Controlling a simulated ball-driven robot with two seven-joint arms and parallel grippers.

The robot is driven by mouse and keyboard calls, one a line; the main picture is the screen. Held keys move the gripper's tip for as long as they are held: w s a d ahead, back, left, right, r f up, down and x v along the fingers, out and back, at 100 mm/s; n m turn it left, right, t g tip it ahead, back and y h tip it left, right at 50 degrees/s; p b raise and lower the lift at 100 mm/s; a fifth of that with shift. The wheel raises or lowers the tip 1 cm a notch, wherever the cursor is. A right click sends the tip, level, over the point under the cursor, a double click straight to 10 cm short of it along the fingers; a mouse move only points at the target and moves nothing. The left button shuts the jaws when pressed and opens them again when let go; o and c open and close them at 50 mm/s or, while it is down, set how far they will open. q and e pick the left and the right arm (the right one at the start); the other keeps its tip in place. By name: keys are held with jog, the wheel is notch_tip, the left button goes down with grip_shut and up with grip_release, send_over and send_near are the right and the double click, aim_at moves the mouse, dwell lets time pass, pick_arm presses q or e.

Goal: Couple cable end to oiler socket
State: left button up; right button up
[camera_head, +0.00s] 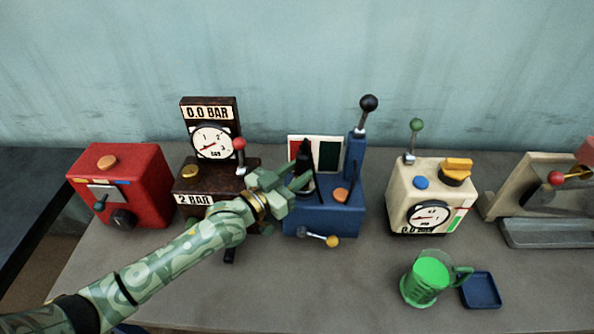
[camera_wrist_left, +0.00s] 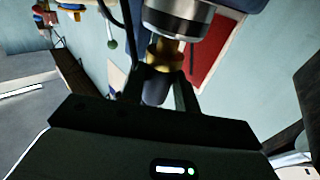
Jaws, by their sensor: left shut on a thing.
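My left gripper (camera_head: 296,188) is in front of the blue machine (camera_head: 335,217), which I take to be the oiler. In the left wrist view its fingers (camera_wrist_left: 165,88) are shut on a dark plug with a brass collar (camera_wrist_left: 163,53), apparently the cable end. A thin black cable (camera_wrist_left: 124,35) runs beside it. A silver cylinder with a dark band (camera_wrist_left: 180,18), likely the socket, lies right beyond the collar. They overlap in the picture; I cannot tell whether they are joined. In the head view the gripper hides the plug. My right gripper is not in view.
A dark gauge stand (camera_head: 208,172) and red box (camera_head: 130,190) stand left. The blue machine has a tall black-knobbed lever (camera_head: 367,108). A cream gauge box (camera_head: 431,195), green mug (camera_head: 427,280) and blue tray (camera_head: 481,291) are right. The front middle of the table is clear.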

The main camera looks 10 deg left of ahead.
pick_arm(q)
jog(key=shift+f+b, duration=0.65)
jog(key=shift+f, duration=0.2)
jog(key=o, duration=1)
jog(key=shift+s, duration=0.1)
jog(key=shift+o, duration=0.7)
jog(key=shift+f, duration=0.1)
jog(key=shift+s+a+f, duration=0.1)
jog(key=shift+s+a, duration=0.05)
jog(key=shift+s, duration=0.15)
jog(key=r+p+v, duration=0.1)
jog(key=p+v, duration=0.1)
jog(key=v, duration=1.3)
jog(key=shift+s+a+f, duration=0.2)
jog(key=shift+s, duration=0.05)
